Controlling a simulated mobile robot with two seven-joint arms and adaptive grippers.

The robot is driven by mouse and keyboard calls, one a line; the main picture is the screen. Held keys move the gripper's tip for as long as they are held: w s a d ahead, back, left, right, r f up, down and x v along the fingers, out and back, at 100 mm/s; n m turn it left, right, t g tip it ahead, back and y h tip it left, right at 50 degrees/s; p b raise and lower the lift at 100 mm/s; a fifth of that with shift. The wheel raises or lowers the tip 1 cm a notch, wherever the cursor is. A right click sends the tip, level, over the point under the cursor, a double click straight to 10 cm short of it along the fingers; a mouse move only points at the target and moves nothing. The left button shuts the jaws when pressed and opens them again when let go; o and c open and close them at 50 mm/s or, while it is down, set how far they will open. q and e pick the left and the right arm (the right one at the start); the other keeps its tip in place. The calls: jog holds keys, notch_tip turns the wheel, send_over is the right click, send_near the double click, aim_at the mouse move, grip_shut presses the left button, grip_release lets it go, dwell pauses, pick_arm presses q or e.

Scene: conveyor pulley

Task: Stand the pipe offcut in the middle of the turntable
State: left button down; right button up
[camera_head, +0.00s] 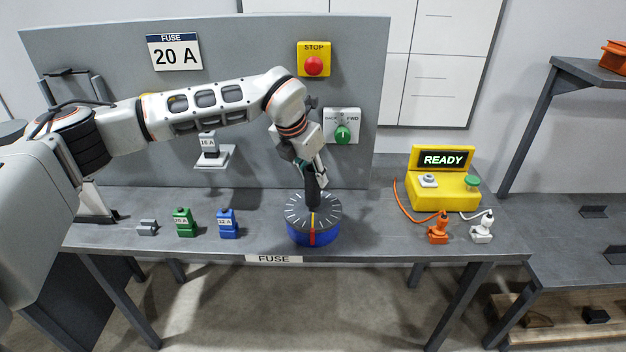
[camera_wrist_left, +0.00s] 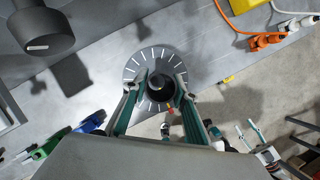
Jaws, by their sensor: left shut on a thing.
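The pipe offcut (camera_head: 313,193) is a dark, short tube, upright or nearly so, over the middle of the turntable. The turntable (camera_head: 296,212) has a grey top with white tick marks, a yellow line and a blue side with a red mark. My left gripper (camera_head: 316,174) is shut on the offcut's upper part from above. In the left wrist view the offcut's round dark end (camera_wrist_left: 161,86) lies between the two fingers, near the centre of the turntable's ring of ticks (camera_wrist_left: 133,67). I cannot tell whether its lower end touches the top.
Green (camera_head: 184,222) and blue (camera_head: 228,224) fuses and a small grey piece (camera_head: 148,227) stand left of the turntable. Orange (camera_head: 437,230) and white (camera_head: 482,229) plugs and a yellow READY box (camera_head: 443,190) are on the right. A grey panel (camera_head: 240,110) stands behind.

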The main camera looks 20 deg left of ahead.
pick_arm(q)
jog(key=shift+f, duration=0.9)
jog(key=c, duration=1.6)
grip_release()
jog(key=shift+f, duration=0.15)
